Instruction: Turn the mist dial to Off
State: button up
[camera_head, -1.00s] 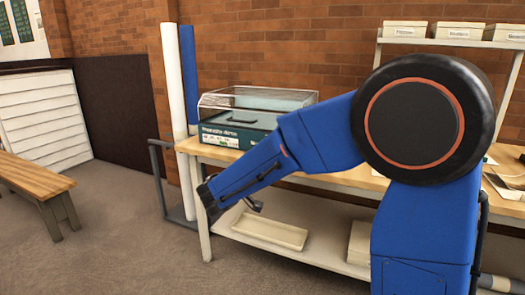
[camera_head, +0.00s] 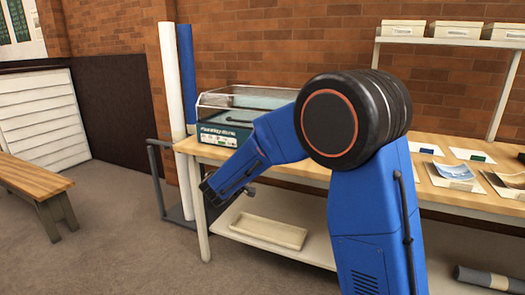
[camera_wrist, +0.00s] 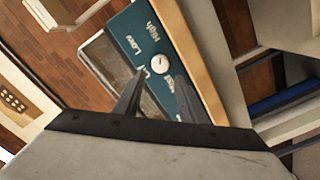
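The mist dial (camera_wrist: 160,64) is a small white round knob on a teal panel (camera_wrist: 142,22) in the wrist view. The labels High and Low are readable beside it; other lettering is partly hidden behind my fingers. A dark mark shows on the knob, but I cannot tell exactly where it points. My gripper (camera_wrist: 159,76) is open, its two dark fingers apart with the dial seen between and just beyond the tips. I cannot tell any contact. In the head view the case with a clear lid (camera_head: 243,100) and teal front (camera_head: 222,136) stands at the bench's left end.
The wooden bench (camera_head: 290,168) runs along a brick wall, with cards and pictures at right. A shelf above holds several labelled boxes (camera_head: 403,29). A tray (camera_head: 268,233) lies on the lower shelf. White and blue tall rolls (camera_head: 173,90) stand left of the bench. Open floor lies in front.

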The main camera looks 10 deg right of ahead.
jog(key=x, duration=0.7)
jog(key=shift+w+d, duration=0.25)
jog(key=shift+c, duration=0.6)
jog(key=c, duration=0.6)
